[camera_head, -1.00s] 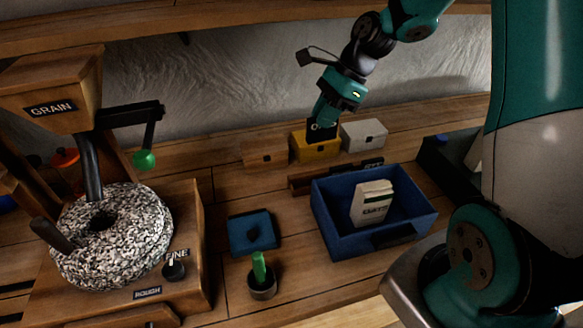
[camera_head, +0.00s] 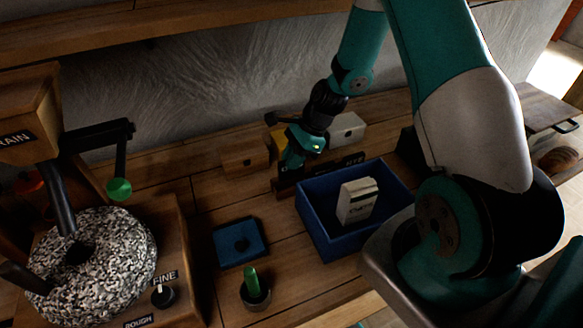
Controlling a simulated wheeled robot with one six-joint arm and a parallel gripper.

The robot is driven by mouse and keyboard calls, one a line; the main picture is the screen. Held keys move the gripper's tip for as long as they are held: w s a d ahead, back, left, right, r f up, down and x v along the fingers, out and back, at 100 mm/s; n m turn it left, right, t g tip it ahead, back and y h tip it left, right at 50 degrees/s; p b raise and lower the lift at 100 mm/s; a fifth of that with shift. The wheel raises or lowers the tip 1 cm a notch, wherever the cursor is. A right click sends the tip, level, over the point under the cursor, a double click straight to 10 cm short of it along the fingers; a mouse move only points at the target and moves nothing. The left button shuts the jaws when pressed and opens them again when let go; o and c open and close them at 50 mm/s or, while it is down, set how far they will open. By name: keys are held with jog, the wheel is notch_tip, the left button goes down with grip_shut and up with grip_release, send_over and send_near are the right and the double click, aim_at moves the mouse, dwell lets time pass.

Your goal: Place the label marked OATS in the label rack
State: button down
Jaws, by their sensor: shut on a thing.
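My gripper (camera_head: 292,161) is lowered at the left part of the label rack (camera_head: 284,187), a low dark wooden strip behind the blue bin. It is shut on the dark OATS label, which the fingers and the dim light mostly hide here. I cannot tell whether the label touches the rack or sits in it. Another dark label with pale letters, seemingly RYE (camera_head: 353,158), stands at the rack's right end.
The blue bin (camera_head: 327,247) with a pale packet (camera_head: 357,203) stands just in front of the rack. Wooden (camera_head: 246,159) and white (camera_head: 346,131) boxes stand behind; a yellow one is mostly hidden.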

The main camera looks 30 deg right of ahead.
aim_at(289, 177)
notch_tip(289, 177, down, 4)
jog(key=shift+p, duration=0.35)
jog(key=shift+f, duration=0.1)
jog(key=shift+f+b, duration=0.4)
jog(key=shift+f, duration=0.2)
jog(key=c, duration=1.1)
grip_release()
